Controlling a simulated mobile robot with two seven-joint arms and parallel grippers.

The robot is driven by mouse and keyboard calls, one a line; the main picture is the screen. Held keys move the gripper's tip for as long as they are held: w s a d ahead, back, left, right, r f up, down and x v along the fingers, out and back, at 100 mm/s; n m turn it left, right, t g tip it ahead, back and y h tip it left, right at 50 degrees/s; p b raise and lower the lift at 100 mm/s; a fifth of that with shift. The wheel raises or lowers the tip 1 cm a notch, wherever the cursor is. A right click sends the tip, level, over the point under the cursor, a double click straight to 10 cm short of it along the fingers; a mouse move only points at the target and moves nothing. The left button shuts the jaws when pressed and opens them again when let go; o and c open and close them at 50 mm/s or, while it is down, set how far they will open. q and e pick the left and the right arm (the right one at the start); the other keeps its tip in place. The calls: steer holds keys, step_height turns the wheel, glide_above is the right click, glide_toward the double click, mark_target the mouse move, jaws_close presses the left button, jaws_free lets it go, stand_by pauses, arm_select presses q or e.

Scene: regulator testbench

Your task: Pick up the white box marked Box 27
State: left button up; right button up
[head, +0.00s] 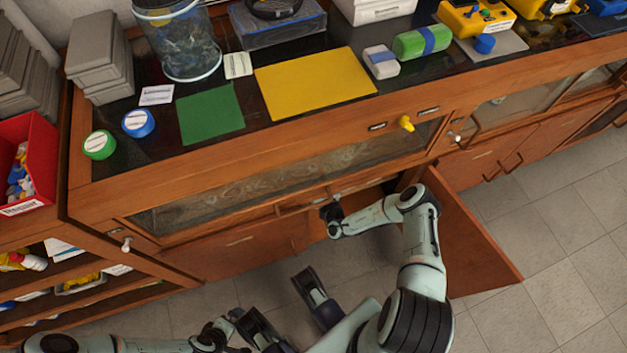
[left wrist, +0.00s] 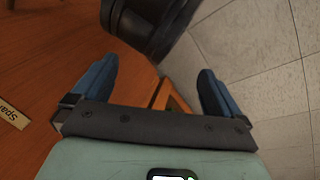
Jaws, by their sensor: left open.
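I cannot make out a box marked Box 27. A white box (head: 376,11) with a small label stands at the back of the bench, cut by the top edge of the head view; its text is too small to read. My left gripper (left wrist: 155,82) is open and empty, its blue fingers spread wide beside orange wood and above grey floor. In the head view the left arm lies low at the bottom left, its gripper hard to separate from dark parts of me. My right gripper (head: 331,212) is at the opening of a lower cabinet; its fingers are too small to judge.
The cabinet door (head: 469,243) stands open beside my right arm; the inside is dark. The bench top holds a yellow mat (head: 314,82), a green mat (head: 211,114), a clear bin (head: 184,42) and grey boxes (head: 98,52). A red bin (head: 27,157) is at left. Tiled floor lies clear at right.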

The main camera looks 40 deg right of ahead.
steer(key=c, duration=1.4)
steer(key=shift+c, duration=1.1)
steer(key=shift+r, duration=0.15)
